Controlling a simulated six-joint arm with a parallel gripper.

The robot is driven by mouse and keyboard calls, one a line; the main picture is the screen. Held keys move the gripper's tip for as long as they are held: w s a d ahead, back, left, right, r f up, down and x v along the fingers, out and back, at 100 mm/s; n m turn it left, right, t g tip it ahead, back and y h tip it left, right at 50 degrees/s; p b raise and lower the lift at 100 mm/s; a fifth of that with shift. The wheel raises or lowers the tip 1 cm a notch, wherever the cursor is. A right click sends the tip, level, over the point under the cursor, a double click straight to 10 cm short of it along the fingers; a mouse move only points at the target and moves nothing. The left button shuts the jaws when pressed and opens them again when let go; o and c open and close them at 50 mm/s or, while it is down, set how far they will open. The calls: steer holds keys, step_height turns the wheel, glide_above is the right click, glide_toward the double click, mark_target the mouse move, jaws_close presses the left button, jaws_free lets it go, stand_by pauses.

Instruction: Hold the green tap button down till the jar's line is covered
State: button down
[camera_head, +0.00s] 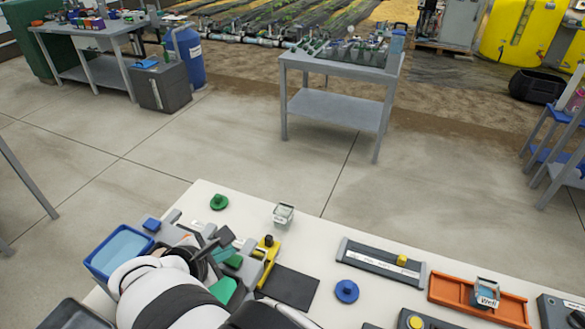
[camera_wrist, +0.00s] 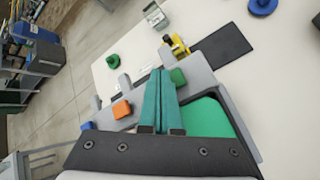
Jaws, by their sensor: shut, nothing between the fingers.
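My gripper (camera_wrist: 161,74) is shut and empty; its two teal fingers lie together in the wrist view. A small green button (camera_wrist: 178,76) is just right of the fingertips, on a grey unit (camera_wrist: 201,72); it also shows in the head view (camera_head: 234,261). I cannot tell whether the fingertips touch it. A small clear jar (camera_head: 283,213) stands on the white table behind the unit, and shows at the top of the wrist view (camera_wrist: 153,15). Another jar (camera_head: 486,292), labelled "Well", sits in an orange tray (camera_head: 450,290). I cannot make out a line or level on either.
An orange button (camera_wrist: 122,108) and a blue button (camera_wrist: 88,126) are left of the fingers. A yellow clamp-like part (camera_wrist: 175,45) and a dark mat (camera_wrist: 225,45) lie beyond. A green knob (camera_head: 219,202) and blue knob (camera_head: 346,291) stand on the table (camera_head: 320,240). A blue bin (camera_head: 118,252) is at left.

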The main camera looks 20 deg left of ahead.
steer(key=shift+f, duration=0.15)
steer(key=shift+f, duration=0.3)
steer(key=shift+f, duration=0.55)
stand_by(7.0)
